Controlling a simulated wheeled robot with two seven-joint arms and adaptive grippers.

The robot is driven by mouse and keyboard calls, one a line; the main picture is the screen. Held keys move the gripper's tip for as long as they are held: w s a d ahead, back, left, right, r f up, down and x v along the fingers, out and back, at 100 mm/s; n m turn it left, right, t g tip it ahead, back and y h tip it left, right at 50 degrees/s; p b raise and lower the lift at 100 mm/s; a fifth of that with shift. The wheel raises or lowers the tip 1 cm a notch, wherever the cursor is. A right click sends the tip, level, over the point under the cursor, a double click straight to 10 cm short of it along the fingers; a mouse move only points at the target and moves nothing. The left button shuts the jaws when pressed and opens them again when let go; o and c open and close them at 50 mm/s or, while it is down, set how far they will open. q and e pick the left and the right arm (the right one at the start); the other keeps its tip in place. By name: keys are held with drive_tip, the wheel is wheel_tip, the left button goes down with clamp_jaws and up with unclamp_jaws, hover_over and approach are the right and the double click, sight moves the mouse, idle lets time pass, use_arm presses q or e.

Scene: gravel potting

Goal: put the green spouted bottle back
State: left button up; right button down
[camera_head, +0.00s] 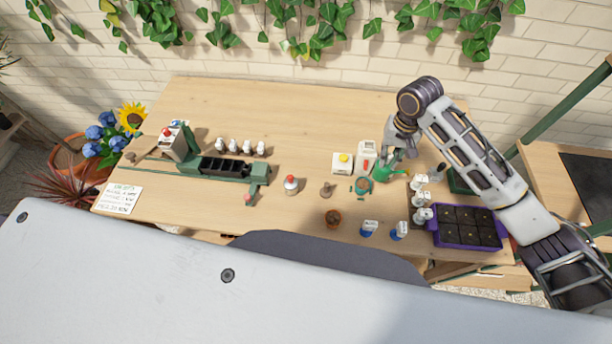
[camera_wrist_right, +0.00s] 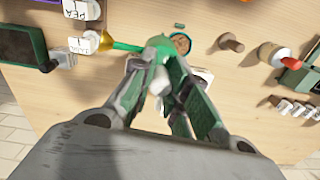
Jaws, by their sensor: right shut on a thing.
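The green spouted bottle (camera_head: 382,173) is at the right-centre of the table, its spout pointing right. My right gripper (camera_head: 392,155) is shut on it from above. In the right wrist view the green bottle (camera_wrist_right: 158,43) shows between the fingers, with its thin spout (camera_wrist_right: 125,46) toward the left. The fingers hide much of its body. I cannot tell whether its base touches the table. My left gripper is not in view.
Several labelled white bottles (camera_head: 420,198) and a purple seed tray (camera_head: 467,243) are at right. The table's back middle is clear.

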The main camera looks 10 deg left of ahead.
drive_tip(key=s+a+n, duration=0.1)
drive_tip(key=s+a, duration=0.2)
drive_tip(key=d+f+b, duration=0.3)
drive_tip(key=d+f, duration=0.2)
drive_tip(key=d, duration=0.6)
drive_tip(key=shift+w+f+m, duration=0.2)
drive_tip(key=shift+w+m, duration=0.1)
drive_tip(key=shift+m, duration=0.1)
drive_tip(key=shift+a+f+b, duration=0.1)
drive_tip(key=shift+f+b, duration=0.35)
drive_tip(key=shift+b, duration=0.15)
drive_tip(key=shift+a+r, duration=0.1)
